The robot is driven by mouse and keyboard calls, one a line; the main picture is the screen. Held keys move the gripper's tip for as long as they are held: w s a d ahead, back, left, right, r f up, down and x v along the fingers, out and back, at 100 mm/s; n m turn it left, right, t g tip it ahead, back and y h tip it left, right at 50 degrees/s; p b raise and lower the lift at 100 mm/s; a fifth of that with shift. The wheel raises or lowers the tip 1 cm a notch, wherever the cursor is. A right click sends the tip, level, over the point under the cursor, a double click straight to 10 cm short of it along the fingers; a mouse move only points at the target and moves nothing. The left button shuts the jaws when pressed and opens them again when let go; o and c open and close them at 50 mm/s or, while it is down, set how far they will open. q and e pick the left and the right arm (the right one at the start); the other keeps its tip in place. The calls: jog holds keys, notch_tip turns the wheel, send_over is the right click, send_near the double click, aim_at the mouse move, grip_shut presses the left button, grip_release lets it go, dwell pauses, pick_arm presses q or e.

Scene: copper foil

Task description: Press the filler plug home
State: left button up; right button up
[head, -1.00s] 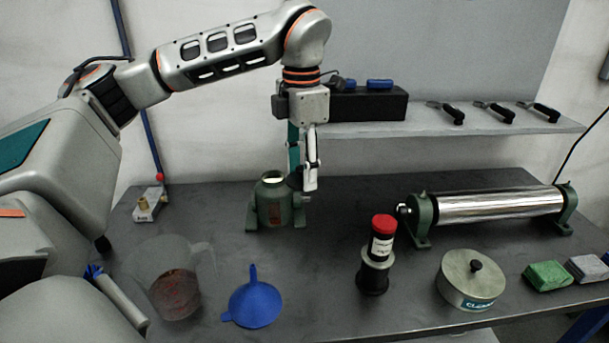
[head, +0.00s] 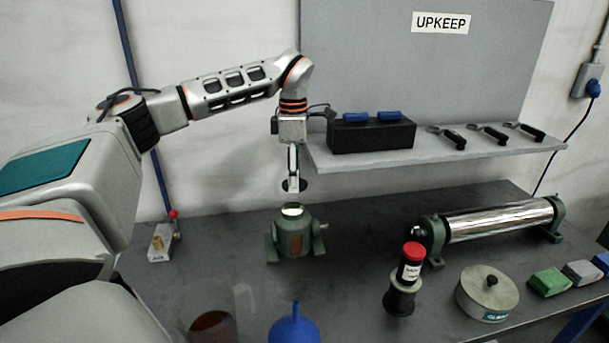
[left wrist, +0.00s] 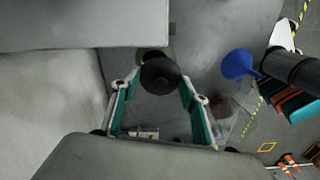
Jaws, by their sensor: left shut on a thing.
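The dark round filler plug (head: 293,186) is held flat between the fingers of my left gripper (head: 293,178). The green oil housing (head: 293,238) stands upright on the bench, its pale round mouth facing up. The plug hangs just above that mouth, with a visible gap. In the left wrist view the plug (left wrist: 160,74) sits between the fingertips of my left gripper (left wrist: 160,82) and hides most of the housing. My right gripper is not in view.
A blue funnel (head: 294,328) and a clear jug (head: 215,318) with dark liquid stand in front. A shelf (head: 440,152) runs behind.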

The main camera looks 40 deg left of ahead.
pick_arm(q)
jog(key=shift+w+a+f, duration=0.1)
jog(key=shift+a+f, duration=0.1)
jog(key=shift+a, duration=0.45)
notch_tip(320, 180, down, 6)
jog(key=shift+f+m, duration=0.15)
jog(key=shift+m, duration=0.15)
jog(key=shift+f, duration=0.15)
dwell(2.2)
jog(key=o, duration=1.2)
jog(key=o, duration=0.4)
jog(key=shift+o, duration=0.2)
